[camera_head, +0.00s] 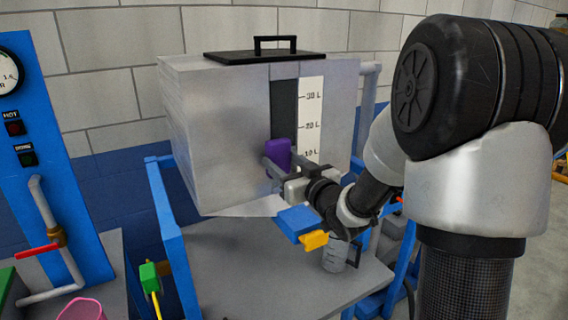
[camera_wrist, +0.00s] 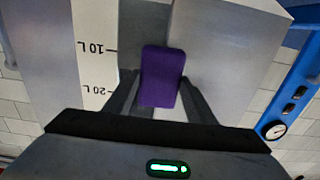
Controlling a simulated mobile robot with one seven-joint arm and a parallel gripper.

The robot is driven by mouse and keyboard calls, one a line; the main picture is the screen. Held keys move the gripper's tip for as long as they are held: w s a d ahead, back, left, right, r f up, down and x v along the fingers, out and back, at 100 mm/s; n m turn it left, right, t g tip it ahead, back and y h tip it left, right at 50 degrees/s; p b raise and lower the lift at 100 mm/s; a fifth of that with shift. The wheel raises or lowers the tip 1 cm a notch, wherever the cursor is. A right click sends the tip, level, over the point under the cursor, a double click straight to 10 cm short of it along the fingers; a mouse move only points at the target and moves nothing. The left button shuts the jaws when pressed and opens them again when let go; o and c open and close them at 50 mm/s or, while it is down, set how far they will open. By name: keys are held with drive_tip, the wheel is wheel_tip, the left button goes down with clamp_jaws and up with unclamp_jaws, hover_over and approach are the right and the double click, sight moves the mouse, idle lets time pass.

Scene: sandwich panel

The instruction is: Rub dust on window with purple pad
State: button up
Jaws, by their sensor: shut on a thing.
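The purple pad (camera_head: 279,154) is held between the fingers of my gripper (camera_head: 276,166), which is shut on it. The pad is in front of the lower part of the dark window strip (camera_head: 284,103) on the tank's front. I cannot tell whether it touches the window. In the wrist view the pad (camera_wrist: 161,77) stands between the two fingers (camera_wrist: 160,100), with the window (camera_wrist: 132,30) partly behind it. No separate dust patch can be made out on the dark strip; the part behind the pad and gripper is hidden.
The grey tank (camera_head: 222,130) has a black lid with a handle (camera_head: 264,55) and a white litre scale (camera_head: 312,100) right of the window. A blue frame (camera_head: 172,235) stands around it. A blue panel with gauge (camera_head: 38,150) is at left. A jar (camera_head: 335,255) stands below my arm.

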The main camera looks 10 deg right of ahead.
drive_tip(key=shift+x, duration=0.95)
drive_tip(key=shift+d, duration=0.1)
drive_tip(key=d, duration=0.1)
drive_tip(key=w+d, duration=0.1)
drive_tip(key=d, duration=0.1)
drive_tip(key=shift+d+b, duration=0.35)
drive_tip(key=shift+b, duration=0.05)
drive_tip(key=shift+w, duration=0.1)
drive_tip(key=shift+a, duration=0.15)
drive_tip(key=shift+s+a+b, duration=0.15)
drive_tip(key=shift+a+b, duration=0.2)
drive_tip(key=shift+a, duration=0.15)
drive_tip(key=shift+s+a+b, duration=0.15)
drive_tip(key=shift+a+b, duration=0.15)
drive_tip(key=shift+a, duration=0.2)
drive_tip(key=shift+s+a+r+b, duration=0.1)
drive_tip(key=shift+s+a+b, duration=0.05)
drive_tip(key=shift+a, duration=0.35)
drive_tip(key=shift+s+a+b, duration=0.1)
drive_tip(key=shift+a+b, duration=0.05)
drive_tip(key=shift+a, duration=0.35)
